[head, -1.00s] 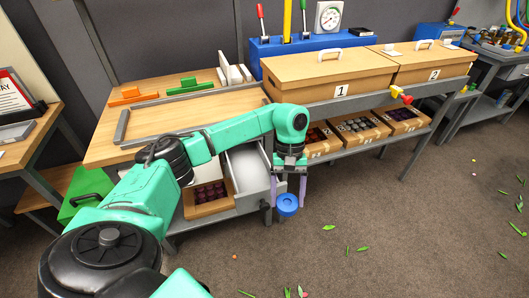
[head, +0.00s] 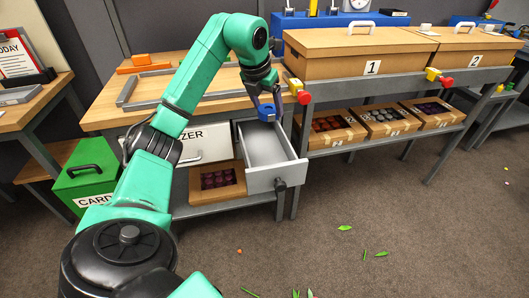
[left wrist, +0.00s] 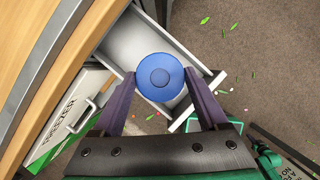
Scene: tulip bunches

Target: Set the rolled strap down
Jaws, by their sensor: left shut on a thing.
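The rolled strap (head: 267,112) is a round blue roll. My left gripper (head: 266,108) is shut on it and holds it above the open drawer (head: 268,178). In the left wrist view the strap (left wrist: 160,76) sits between the two purple fingers of my left gripper (left wrist: 160,88), with the pale drawer (left wrist: 130,38) below and behind it. The visible part of the drawer floor looks empty. My right gripper is not in view.
The wooden bench top (head: 110,105) with a grey frame is left of the gripper. Box 1 (head: 345,55) stands to the right, with red and yellow valve pieces (head: 297,90) close by. A green cabinet (head: 85,170) is at left. Leaves litter the floor.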

